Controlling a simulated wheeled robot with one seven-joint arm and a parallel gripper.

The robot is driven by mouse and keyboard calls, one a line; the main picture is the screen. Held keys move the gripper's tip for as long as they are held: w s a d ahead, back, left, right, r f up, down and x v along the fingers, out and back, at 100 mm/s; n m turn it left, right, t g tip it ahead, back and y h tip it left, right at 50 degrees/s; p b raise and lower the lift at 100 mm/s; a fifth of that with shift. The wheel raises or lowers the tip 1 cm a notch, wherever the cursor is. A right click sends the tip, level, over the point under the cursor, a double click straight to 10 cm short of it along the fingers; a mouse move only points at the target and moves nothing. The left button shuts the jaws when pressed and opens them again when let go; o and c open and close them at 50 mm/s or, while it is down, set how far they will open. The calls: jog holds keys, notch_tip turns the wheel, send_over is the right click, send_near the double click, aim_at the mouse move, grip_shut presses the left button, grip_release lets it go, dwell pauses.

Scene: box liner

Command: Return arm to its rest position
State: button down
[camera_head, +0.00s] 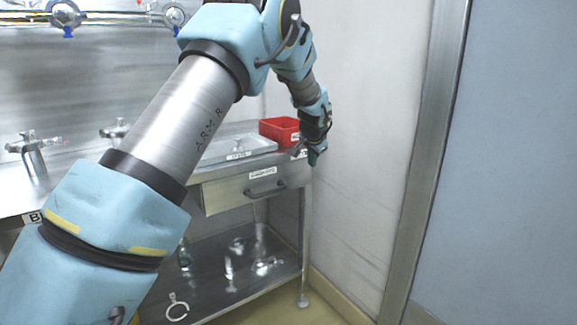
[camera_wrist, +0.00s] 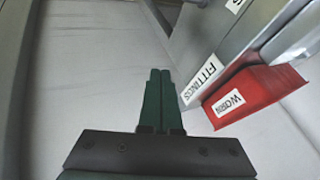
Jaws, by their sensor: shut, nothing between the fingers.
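My arm reaches up from the lower left of the head view, bends at the top and hangs down on the right. My gripper (camera_head: 314,156) is at its end, beside the right end of the steel bench and just right of the red bin (camera_head: 277,129). In the wrist view my gripper (camera_wrist: 159,73) shows two dark green fingers closed together, with nothing between them. The red bin (camera_wrist: 262,92) is to the right of the fingers there, apart from them, with a white label on its side.
The steel bench has a drawer (camera_head: 258,188) with a handle, and a lidded tray (camera_head: 236,149) on top. Metal parts lie on the lower shelf (camera_head: 225,290). A pale wall (camera_head: 375,130) stands close right of my gripper. Taps (camera_head: 33,155) are at the left.

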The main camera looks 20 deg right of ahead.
jog(key=s+a+r+n+g+y+p, duration=0.1)
jog(key=a+r+n+p, duration=0.1)
jog(key=a, duration=0.8)
jog(key=s+a+r+n+g+y+p, duration=0.1)
jog(key=a+r+n+p, duration=0.1)
jog(key=a, duration=0.7)
jog(key=s+a+r+n+p, duration=0.2)
jog(key=a+n, duration=0.1)
jog(key=a, duration=0.7)
jog(key=s+a+r+n+g+y+p, duration=0.1)
jog(key=s+a+n+g+p, duration=0.2)
jog(key=s+a, duration=1.6)
jog(key=s+n+p, duration=0.1)
jog(key=n, duration=0.2)
jog(key=shift+r, duration=0.4)
